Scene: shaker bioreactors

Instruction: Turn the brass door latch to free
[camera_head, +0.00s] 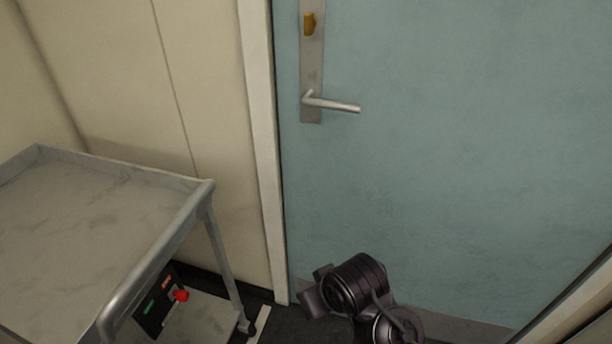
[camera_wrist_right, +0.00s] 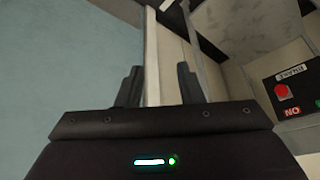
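A silver lever handle (camera_head: 335,104) sits lower on the same plate, pointing right and nearly level. The door looks closed. My right gripper (camera_wrist_right: 158,84) has its two fingers apart with nothing between them, and the latch is not in its wrist view. A dark part of my arm shows low in the head view, well below the latch. My left gripper is not seen.
A grey metal trolley (camera_head: 100,215) stands at the left. Its lower shelf (camera_head: 205,325) carries a black box with a red knob (camera_head: 181,295), also seen in the right wrist view (camera_wrist_right: 282,92). A pale door frame (camera_head: 262,150) edges the door. Space before the door is clear.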

